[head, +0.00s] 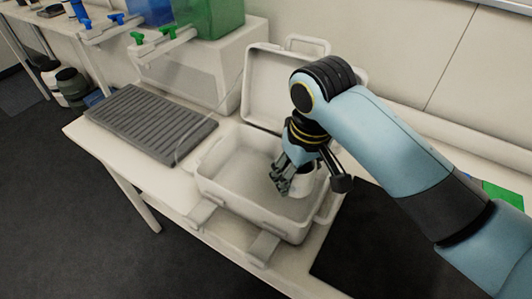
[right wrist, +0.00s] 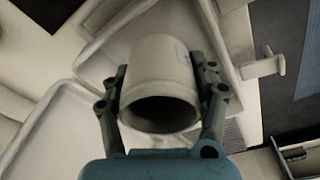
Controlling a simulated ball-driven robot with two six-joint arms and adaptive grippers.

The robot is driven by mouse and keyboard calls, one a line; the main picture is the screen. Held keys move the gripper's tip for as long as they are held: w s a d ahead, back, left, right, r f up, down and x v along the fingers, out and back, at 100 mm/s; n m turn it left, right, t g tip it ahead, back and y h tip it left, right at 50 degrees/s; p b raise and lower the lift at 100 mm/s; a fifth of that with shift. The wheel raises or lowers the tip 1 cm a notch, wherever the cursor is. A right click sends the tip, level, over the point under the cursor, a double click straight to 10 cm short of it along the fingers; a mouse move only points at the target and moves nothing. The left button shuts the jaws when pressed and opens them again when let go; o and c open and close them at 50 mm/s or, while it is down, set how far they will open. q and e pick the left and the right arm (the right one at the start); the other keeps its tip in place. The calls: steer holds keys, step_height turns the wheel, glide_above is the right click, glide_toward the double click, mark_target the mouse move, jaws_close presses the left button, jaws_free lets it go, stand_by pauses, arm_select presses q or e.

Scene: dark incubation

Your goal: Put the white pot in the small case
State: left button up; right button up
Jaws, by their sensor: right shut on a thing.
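The white pot (right wrist: 158,62) is held between the fingers of my right gripper (right wrist: 162,82), which is shut on its sides. In the head view the pot (head: 304,184) shows only in part behind my right gripper (head: 287,178). The small case (head: 225,192) is pale and stands open on the table, its lid (head: 262,82) raised at the back. The gripper and pot are over or within the right part of the case. I cannot tell if the pot touches the case floor. My left gripper is not in view.
A grey ribbed mat (head: 150,122) lies left of the case. A black mat (head: 375,245) lies to its right. A white block (head: 200,70) with blue and green tanks and taps stands behind. The case's front latches (head: 262,248) hang outward.

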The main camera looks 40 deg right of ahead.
steer(key=w+a+f, duration=0.2)
steer(key=w+f, duration=0.1)
steer(key=w, duration=0.2)
glide_above(248, 189)
steer(key=f, duration=0.3)
steer(key=shift+s+d+f, duration=0.15)
steer(key=shift+s+f, duration=0.1)
steer(key=shift+s, duration=0.05)
steer(key=shift+w+f, duration=0.15)
step_height(248, 189, down, 3)
steer(key=shift+f, duration=0.15)
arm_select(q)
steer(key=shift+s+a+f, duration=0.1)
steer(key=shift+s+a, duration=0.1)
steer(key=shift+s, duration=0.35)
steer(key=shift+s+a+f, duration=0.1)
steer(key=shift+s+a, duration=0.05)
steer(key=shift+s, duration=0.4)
arm_select(e)
steer(key=shift+f, duration=0.35)
steer(key=shift+f, duration=0.15)
steer(key=o, duration=1)
steer(key=shift+c, duration=0.2)
